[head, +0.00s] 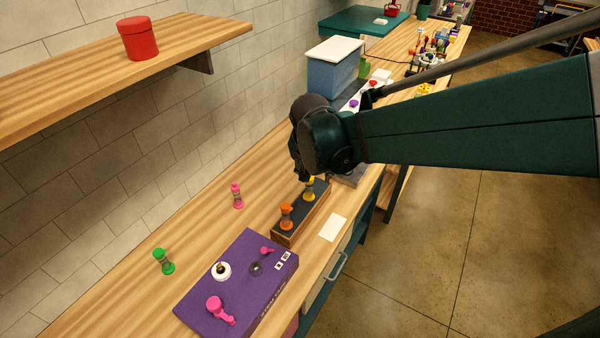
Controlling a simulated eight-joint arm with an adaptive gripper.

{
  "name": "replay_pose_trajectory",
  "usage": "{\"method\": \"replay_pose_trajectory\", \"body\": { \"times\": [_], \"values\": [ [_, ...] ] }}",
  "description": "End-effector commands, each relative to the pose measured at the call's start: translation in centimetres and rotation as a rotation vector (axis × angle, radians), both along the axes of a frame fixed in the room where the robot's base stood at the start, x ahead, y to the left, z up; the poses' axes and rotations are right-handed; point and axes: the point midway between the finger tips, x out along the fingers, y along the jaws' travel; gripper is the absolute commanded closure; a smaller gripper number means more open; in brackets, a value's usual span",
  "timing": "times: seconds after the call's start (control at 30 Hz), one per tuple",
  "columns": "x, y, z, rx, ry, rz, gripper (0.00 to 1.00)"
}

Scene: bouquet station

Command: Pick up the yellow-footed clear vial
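A small clear vial with yellow ends (309,190) stands at the far part of a low dark-topped wooden block (293,231). My gripper (304,178) hangs pointing down right at the yellow vial's top, dark against it. My wrist and arm cover most of the gripper. I cannot tell whether its fingers are open or shut, or whether they touch the vial.
An orange vial (286,216) stands on the near part of the same block. A purple box (196,300) bears small pink items. A white card (333,228) lies right of the block.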

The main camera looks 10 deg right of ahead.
Motion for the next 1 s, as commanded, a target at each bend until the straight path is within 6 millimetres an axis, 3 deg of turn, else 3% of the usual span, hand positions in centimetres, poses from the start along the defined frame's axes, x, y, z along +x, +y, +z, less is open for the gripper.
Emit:
{"method": "replay_pose_trajectory", "body": {
  "times": [0.6, 1.0],
  "values": [
    [6.4, 1.4, -5.8, -0.016, 0.028, -0.208, 0.65],
    [7.3, 1.7, -7.1, -0.020, 0.030, -0.249, 0.65]
  ]
}}
